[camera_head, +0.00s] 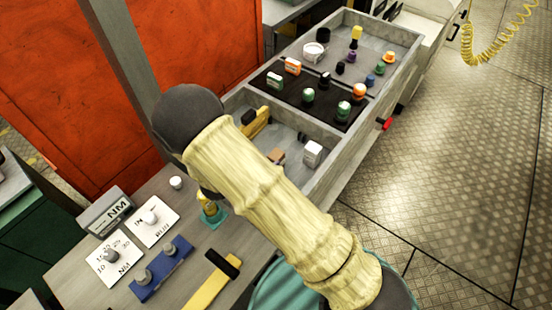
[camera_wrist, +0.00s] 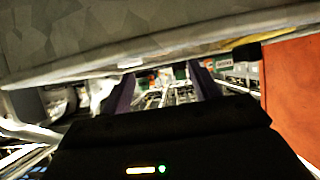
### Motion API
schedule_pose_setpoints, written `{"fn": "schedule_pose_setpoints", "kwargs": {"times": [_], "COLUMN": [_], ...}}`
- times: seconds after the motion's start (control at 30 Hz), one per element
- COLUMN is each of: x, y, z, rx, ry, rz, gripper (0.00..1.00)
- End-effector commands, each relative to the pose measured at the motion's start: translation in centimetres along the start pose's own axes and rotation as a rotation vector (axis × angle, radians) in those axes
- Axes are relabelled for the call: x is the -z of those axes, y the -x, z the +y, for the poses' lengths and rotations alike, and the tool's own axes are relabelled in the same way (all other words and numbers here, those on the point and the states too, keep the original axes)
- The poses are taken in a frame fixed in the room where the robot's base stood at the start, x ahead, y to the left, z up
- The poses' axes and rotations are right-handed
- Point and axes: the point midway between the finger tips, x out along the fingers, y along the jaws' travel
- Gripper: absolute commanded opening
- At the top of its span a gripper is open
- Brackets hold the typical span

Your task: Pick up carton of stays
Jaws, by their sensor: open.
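No label reading stays is legible, so I cannot tell which box is the carton of stays. In the head view, a small white carton (camera_head: 312,153) and a tan box (camera_head: 277,156) sit in the near compartment of the grey tray (camera_head: 340,180).
Several small bottles and jars, including an orange-topped one (camera_head: 359,91), stand in the tray. White dial plates (camera_head: 111,258), a blue block (camera_head: 161,269) and a yellow-handled tool (camera_head: 214,284) lie on the bench. An orange panel (camera_head: 45,80) rises at left. The metal floor (camera_head: 450,180) at right is clear.

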Motion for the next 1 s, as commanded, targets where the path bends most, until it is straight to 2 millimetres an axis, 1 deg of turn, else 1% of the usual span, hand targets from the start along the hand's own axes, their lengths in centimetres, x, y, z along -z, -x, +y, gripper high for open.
{"fn": "schedule_pose_setpoints", "kwargs": {"times": [0.23, 0.4, 0.5, 0.83, 1.0], "x": [0.0, 0.0, -0.1, -0.1, -0.3], "y": [-0.2, -1.8, -2.3, -2.6, -4.1], "z": [0.0, 0.1, 0.0, 0.0, 0.2], "rx": [0.000, -0.001, 0.002, 0.001, -0.001], "ry": [-0.001, 0.000, 0.000, 0.000, 0.003], "rz": [-0.002, -0.003, -0.003, -0.004, -0.004], "gripper": [0.62, 0.62, 0.62, 0.62, 0.62]}}
